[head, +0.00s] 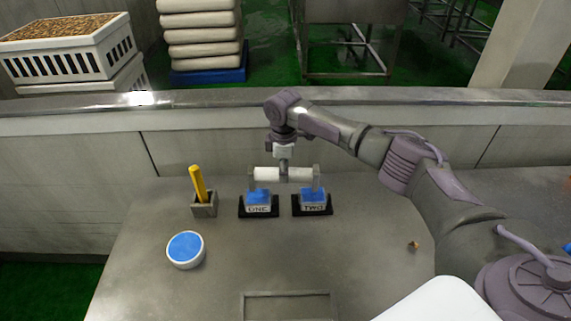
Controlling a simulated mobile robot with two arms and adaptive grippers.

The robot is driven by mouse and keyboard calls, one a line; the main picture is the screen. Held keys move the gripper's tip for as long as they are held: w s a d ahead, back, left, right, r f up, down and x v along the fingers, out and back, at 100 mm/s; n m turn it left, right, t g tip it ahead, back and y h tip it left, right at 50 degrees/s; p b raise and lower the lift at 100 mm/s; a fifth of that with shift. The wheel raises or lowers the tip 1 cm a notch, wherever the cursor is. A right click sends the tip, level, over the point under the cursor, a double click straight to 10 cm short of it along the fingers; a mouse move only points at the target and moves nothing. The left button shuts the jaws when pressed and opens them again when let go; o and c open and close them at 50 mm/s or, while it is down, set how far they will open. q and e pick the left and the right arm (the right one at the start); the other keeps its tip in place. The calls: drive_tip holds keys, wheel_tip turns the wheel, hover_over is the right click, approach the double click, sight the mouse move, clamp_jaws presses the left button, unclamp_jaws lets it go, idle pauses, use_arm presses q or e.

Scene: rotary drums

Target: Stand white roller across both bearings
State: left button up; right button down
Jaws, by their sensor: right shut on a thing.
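The white roller (266,174) lies level, spanning the two bearings. My right gripper (284,172) comes down from above and is shut on the roller's middle, hiding part of it. The bearing marked ONE (258,209) stands on the left and the one marked TWO (313,208) on the right, each with a blue top, a dark base and a grey upright. The roller's ends are at the uprights; I cannot tell whether it rests in them. My left gripper is not in view.
A yellow stick (197,183) stands in a grey holder (204,210) left of the bearings. A round white dish with a blue top (185,250) lies nearer. A small brown object (413,246) is at the right.

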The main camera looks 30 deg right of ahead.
drive_tip(key=shift+w+d+n, duration=0.15)
drive_tip(key=shift+d+n, duration=0.15)
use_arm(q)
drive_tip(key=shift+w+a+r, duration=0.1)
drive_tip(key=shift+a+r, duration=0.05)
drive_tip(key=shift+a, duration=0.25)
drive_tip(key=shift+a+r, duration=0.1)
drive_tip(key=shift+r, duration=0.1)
use_arm(e)
drive_tip(key=shift+p, duration=0.4)
use_arm(q)
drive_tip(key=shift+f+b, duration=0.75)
drive_tip(key=shift+b, duration=0.2)
use_arm(e)
drive_tip(key=shift+f, duration=2.15)
drive_tip(key=c, duration=0.6)
unclamp_jaws()
